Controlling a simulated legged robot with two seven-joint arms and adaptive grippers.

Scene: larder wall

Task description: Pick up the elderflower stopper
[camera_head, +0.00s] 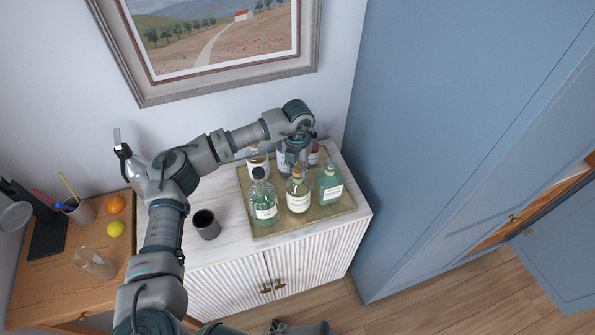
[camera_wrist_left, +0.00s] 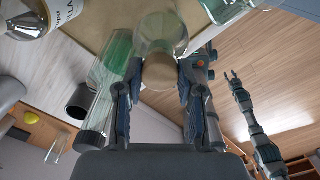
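A round cork stopper (camera_wrist_left: 160,72) sits in the neck of a clear bottle (camera_head: 298,199) with pale liquid, front middle on the tray. I take it as the elderflower stopper; the label's words are too small to read. My left gripper (camera_head: 294,150) points down from above at this bottle's top. In the left wrist view its two fingers (camera_wrist_left: 158,82) stand apart on either side of the cork, with narrow gaps showing. My right gripper (camera_wrist_left: 232,76) is off to the right in the left wrist view, its fingers apart and empty.
A brass-coloured tray (camera_head: 268,232) holds several close-set bottles, including a dark-capped one (camera_head: 264,207) and a teal one (camera_head: 330,187). A dark cup (camera_head: 206,224) stands left of the tray. A blue cabinet (camera_head: 410,130) rises at right, a framed picture (camera_head: 160,88) behind.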

